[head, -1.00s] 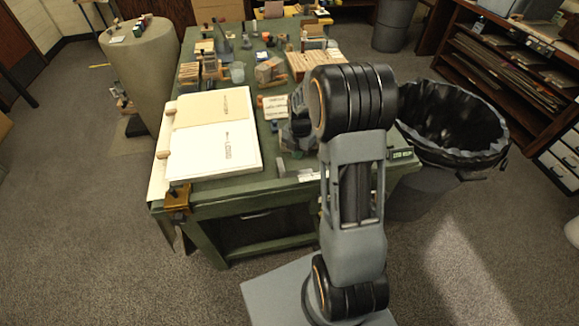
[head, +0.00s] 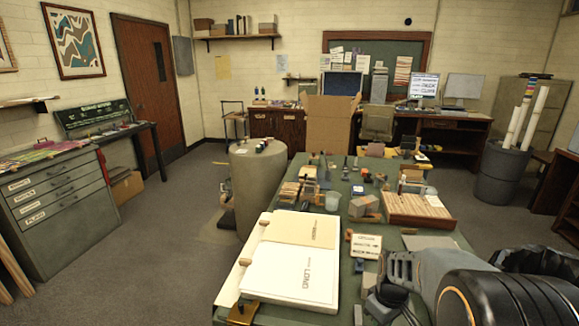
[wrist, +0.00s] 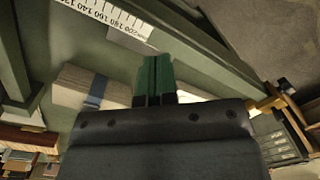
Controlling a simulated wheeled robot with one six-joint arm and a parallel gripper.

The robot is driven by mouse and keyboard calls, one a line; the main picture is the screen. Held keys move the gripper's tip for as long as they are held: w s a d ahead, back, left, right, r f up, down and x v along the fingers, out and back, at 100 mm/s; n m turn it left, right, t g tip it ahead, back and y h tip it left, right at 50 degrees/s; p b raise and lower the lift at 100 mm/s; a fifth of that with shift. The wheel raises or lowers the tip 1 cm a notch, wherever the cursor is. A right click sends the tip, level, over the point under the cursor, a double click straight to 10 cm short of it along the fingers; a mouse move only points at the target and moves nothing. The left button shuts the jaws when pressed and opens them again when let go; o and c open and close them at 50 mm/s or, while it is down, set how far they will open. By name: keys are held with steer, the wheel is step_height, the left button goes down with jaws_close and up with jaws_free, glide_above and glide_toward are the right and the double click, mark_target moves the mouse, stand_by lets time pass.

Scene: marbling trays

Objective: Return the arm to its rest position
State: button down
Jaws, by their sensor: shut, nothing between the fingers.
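My arm (head: 440,285) shows at the bottom right of the head view, grey links with a big black joint, folded low beside the near edge of the green worktable (head: 345,235). Its dark wrist end is at the bottom edge of that view; the fingertips cannot be made out there. In the wrist view my gripper (wrist: 155,65) shows as two green fingers side by side, touching, with nothing between them. The fingers point toward a green table rail or edge, with a white ruler scale (wrist: 105,15) beyond them.
A bin with a black liner (head: 540,263) stands at right.

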steer(key=s+a+r+m+t+p, duration=0.2)
steer(key=s+a+r+m+t, duration=0.2)
steer(key=s+r, duration=0.5)
step_height(320, 180, up, 4)
steer(key=shift+s+a+f+m, duration=0.1)
steer(key=shift+s+a+m, duration=0.1)
steer(key=shift+a+m, duration=0.9)
steer(key=shift+a, duration=0.25)
